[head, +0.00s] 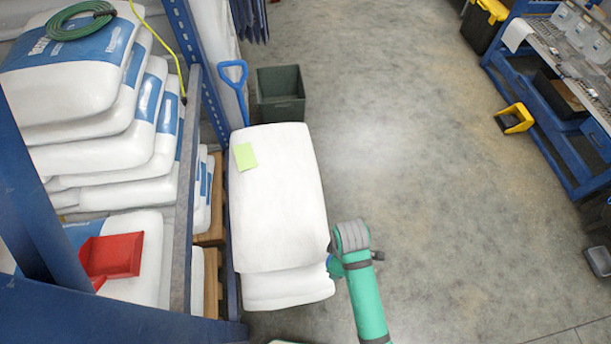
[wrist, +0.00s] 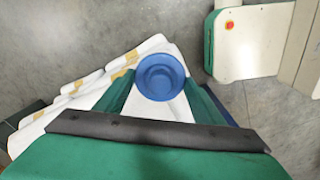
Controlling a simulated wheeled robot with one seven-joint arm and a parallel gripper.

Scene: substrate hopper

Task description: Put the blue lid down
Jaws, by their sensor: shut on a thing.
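The round blue lid (wrist: 160,76) is in my gripper (wrist: 161,92), in the middle of the wrist view. The two green fingers close on it from either side. The lid is round with a raised rim and a recessed centre. In the head view, a small piece of blue (head: 333,268) shows beside the end of my green and grey arm, at the right edge of the white sacks. My arm hides most of the lid and fingers there.
White sacks (head: 278,190) are stacked beside the blue rack, with a green note (head: 245,157) on top. A dark bin (head: 280,95) and a blue-handled shovel (head: 233,72) stand beyond. Open concrete floor (head: 430,180) lies to the right, before a blue workbench (head: 560,120).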

